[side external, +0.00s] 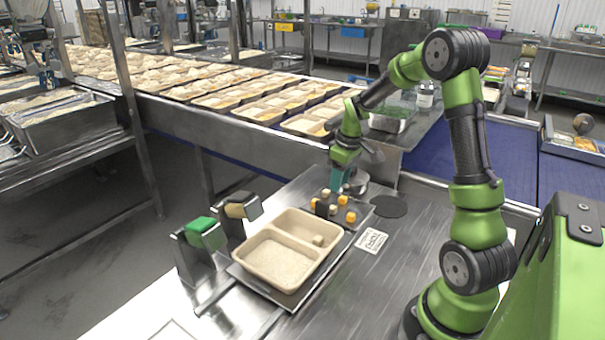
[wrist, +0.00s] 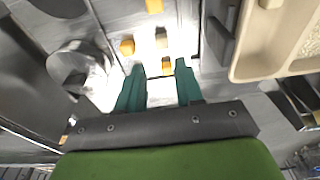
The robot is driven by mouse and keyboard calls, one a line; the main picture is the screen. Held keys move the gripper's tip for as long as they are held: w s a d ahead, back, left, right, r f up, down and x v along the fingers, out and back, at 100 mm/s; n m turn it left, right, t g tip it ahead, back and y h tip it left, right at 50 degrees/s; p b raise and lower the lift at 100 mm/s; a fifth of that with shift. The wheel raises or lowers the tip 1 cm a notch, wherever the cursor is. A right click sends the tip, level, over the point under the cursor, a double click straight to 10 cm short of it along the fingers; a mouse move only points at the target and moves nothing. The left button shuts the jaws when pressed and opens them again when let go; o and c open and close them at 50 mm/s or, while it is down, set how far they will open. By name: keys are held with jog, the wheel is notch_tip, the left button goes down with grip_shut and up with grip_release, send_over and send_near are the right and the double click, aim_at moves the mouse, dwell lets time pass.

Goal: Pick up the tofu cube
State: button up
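My gripper (side external: 337,188) points down over the back of a small dark tray (side external: 364,212) of cubes in the side view. In the wrist view its two teal fingers are apart, and nothing shows held in the gripper (wrist: 160,76). A pale cube, apparently tofu (wrist: 161,38), lies a little beyond the fingertips; a pale cube also shows on the tray in the side view (side external: 333,209). An orange cube (wrist: 167,66) is closer, near the right fingertip. Another pale cube (side external: 318,240) sits in the small compartment of the beige meal tray (side external: 252,282).
More orange cubes (side external: 351,217) lie on the small tray, with a dark block (wrist: 220,40) beside them. A metal cup (side external: 357,183) stands close behind the gripper. A black disc (side external: 390,206) lies at right. Green-topped (side external: 201,226) and beige-topped holders stand left. The right bench is clear.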

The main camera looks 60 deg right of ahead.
aim_at(333, 207)
jog(key=f, duration=0.5)
jog(key=w+f, duration=0.1)
jog(key=f, duration=0.2)
jog(key=shift+w+a+f, duration=0.1)
jog(key=shift+a+f, duration=0.1)
jog(key=shift+f, duration=0.05)
grip_shut()
